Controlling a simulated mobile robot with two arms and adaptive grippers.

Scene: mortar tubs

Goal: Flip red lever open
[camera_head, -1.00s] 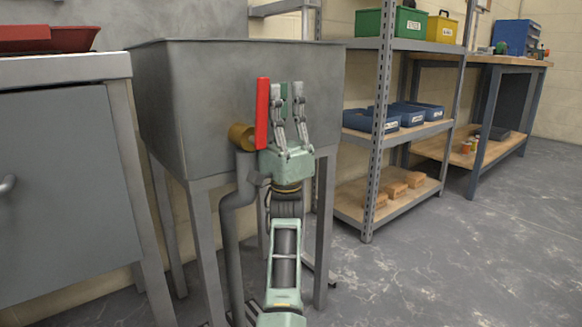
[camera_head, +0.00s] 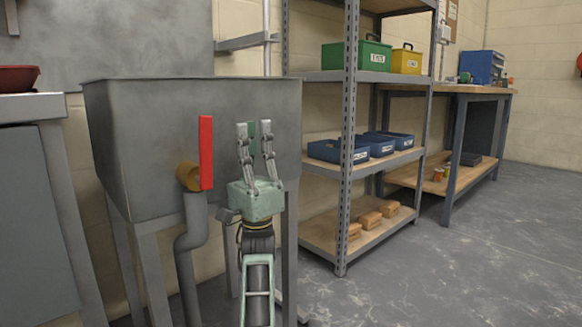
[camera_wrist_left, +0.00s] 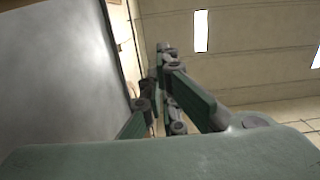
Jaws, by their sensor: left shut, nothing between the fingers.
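The red lever (camera_head: 206,152) is a flat bar standing upright in the head view. It is beside the brass valve (camera_head: 188,177) on the grey pipe at the front of the metal tub (camera_head: 150,130). My left gripper (camera_head: 255,130) points upward to the right of the lever, in front of the tub. It is shut and empty, with a clear gap between it and the lever. Its fingers also show in the left wrist view (camera_wrist_left: 168,60), where the lever cannot be made out. My right gripper is not in view.
The tub's grey wall (camera_wrist_left: 55,75) fills the left of the wrist view. A metal shelf rack (camera_head: 348,150) with bins and bricks stands right of the tub. A workbench (camera_head: 455,92) is farther back. The floor (camera_head: 450,270) at the right is open.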

